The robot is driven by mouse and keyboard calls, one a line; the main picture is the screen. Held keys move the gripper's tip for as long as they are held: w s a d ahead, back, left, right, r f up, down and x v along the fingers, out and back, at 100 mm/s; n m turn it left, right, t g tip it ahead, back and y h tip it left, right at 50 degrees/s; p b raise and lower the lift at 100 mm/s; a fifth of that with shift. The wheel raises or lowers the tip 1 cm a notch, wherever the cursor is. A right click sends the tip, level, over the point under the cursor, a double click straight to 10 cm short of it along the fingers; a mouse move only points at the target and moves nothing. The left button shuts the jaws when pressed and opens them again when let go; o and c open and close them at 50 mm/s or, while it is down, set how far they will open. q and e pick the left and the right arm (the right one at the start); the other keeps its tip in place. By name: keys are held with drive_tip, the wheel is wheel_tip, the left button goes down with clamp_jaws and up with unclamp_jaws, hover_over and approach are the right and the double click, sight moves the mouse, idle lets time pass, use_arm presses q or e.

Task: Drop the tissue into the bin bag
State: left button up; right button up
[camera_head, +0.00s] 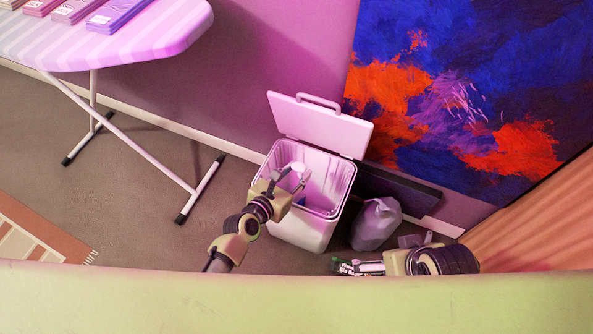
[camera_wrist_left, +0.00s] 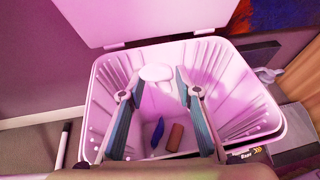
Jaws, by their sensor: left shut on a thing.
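The white bin (camera_head: 300,232) stands on the floor with its lid (camera_head: 320,125) up. A pale pleated lining, which looks like the bin bag (camera_head: 335,178), covers its inner walls; it also shows in the left wrist view (camera_wrist_left: 215,100). My left gripper (camera_head: 297,176) is over the bin's opening, shut on the white crumpled tissue (camera_wrist_left: 156,72). The tissue sits between the fingertips, above the bin's floor. My right gripper (camera_head: 350,267) is low at the right, outside the bin; its finger opening is unclear.
A blue item (camera_wrist_left: 158,132) and a brown cylinder (camera_wrist_left: 175,137) lie in the bin. An ironing board (camera_head: 130,45) with folded items is at upper left. A painting (camera_head: 460,90) is behind. The floor between board and bin is clear.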

use_arm(q)
drive_tip(key=o, duration=0.7)
drive_tip(key=shift+o, duration=0.2)
drive_tip(key=v, duration=1.2)
drive_tip(key=shift+s+d, duration=0.1)
